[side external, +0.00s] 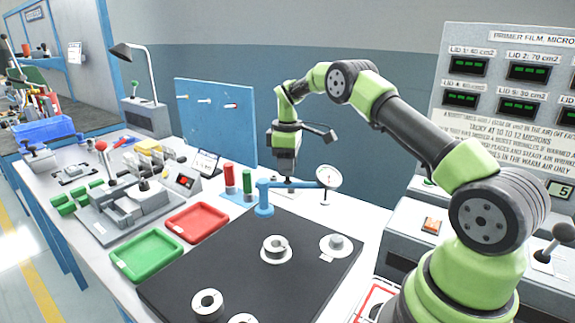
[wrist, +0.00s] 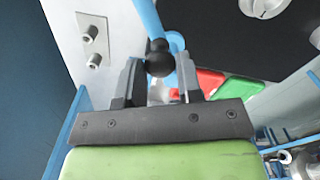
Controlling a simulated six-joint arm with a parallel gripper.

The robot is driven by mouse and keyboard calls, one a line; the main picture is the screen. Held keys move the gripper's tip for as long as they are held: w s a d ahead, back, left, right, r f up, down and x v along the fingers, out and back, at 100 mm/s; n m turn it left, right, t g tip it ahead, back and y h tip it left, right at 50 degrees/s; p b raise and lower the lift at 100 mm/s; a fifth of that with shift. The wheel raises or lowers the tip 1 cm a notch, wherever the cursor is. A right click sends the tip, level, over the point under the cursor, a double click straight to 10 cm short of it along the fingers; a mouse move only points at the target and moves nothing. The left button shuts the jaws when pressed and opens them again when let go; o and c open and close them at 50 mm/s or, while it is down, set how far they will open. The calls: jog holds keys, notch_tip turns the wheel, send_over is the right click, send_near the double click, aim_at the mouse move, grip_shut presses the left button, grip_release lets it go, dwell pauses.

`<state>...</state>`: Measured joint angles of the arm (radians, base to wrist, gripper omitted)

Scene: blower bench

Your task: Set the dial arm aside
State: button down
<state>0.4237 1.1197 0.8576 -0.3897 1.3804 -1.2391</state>
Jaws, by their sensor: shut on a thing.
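The dial arm (side external: 288,184) is a blue bar on a short blue post, with a round white dial gauge (side external: 329,177) at its right end. It stands at the back edge of the black mat (side external: 210,270). My gripper (side external: 287,178) is low over the bar, between post and gauge. In the wrist view my gripper (wrist: 158,75) has its two fingers closed around a black ball knob (wrist: 159,57) on the blue bar (wrist: 148,18). The gauge does not show clearly in the wrist view.
A red tray (side external: 197,222) and a green tray (side external: 146,256) lie left of the mat. Red and green cylinders (side external: 238,180) stand left of the post. White ring-shaped parts (side external: 275,248) sit on the mat. A blue pegboard (side external: 215,120) rises behind.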

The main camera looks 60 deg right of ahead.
jog(key=shift+w+r, duration=0.1)
jog(key=c, duration=0.8)
grip_release()
notch_tip(320, 180, up, 10)
jog(key=shift+f, duration=0.1)
jog(key=s+a+r+m+t, duration=0.3)
jog(key=s+a+r, duration=0.6)
jog(key=a+r, duration=0.4)
jog(key=s+a+f+m+t, duration=0.1)
jog(key=s+a+m, duration=0.1)
jog(key=s, duration=0.3)
jog(key=s+a+f+m+t+y, duration=0.1)
jog(key=s+a+m, duration=0.1)
jog(key=s, duration=0.4)
jog(key=s+a+f+m+t+y, duration=0.1)
jog(key=s+a+t, duration=0.1)
jog(key=s, duration=0.3)
jog(key=shift+s+a+f+m, duration=0.15)
jog(key=shift+s+a+m, duration=0.05)
jog(key=shift+a, duration=0.25)
jog(key=shift+s+a+f+m, duration=0.15)
jog(key=shift+s+a+m, duration=0.05)
jog(key=shift+a, duration=0.2)
